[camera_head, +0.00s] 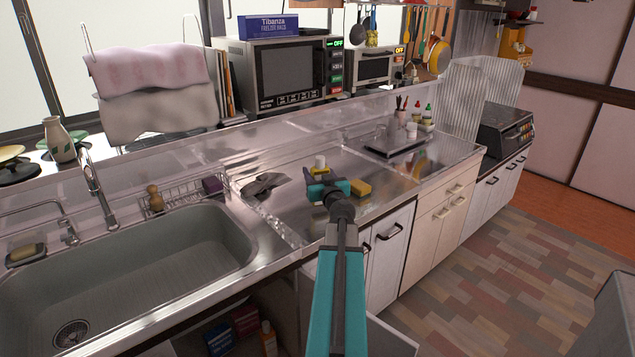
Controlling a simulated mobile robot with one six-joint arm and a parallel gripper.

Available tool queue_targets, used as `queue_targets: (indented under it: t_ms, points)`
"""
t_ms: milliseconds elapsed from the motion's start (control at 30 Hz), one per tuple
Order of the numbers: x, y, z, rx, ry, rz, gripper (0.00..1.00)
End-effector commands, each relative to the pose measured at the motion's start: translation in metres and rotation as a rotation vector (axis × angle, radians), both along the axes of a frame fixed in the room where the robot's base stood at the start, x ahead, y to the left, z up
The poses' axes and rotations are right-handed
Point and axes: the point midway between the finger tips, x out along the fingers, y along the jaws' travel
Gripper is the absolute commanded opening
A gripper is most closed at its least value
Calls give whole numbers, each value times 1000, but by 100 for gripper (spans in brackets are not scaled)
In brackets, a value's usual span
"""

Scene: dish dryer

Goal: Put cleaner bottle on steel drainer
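My gripper (326,180) is over the steel counter to the right of the sink, seen from behind. A small white and yellow thing (320,163), perhaps the top of a bottle, shows just beyond the fingers. I cannot tell whether the gripper holds it. An orange bottle with a white cap (268,338) stands in the open cabinet below the sink, and it may be the cleaner bottle. The flat steel drainer surface (285,210) lies between the sink and the drawers, under my gripper.
A yellow sponge (361,188) and a crumpled grey cloth (264,184) lie near my gripper. A wire rack (182,194) sits behind the sink (150,255). Bare steel shows around the cloth.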

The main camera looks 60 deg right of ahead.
Motion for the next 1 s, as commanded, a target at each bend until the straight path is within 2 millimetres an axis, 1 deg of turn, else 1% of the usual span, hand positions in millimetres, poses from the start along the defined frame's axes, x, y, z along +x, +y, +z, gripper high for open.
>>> queue_targets:
  t_ms: [33,300,767,933,967,1000]
  points:
    - [0,0,-6,-1,-2,0,15]
    - [-1,-1,-18,0,-1,-1,15]
    - [-5,-4,-18,0,-1,-7,15]
    - [-5,-5,-21,1,-1,-7,15]
    - [-5,-5,-22,0,0,-7,52]
    - [-5,-5,-21,0,0,-7,58]
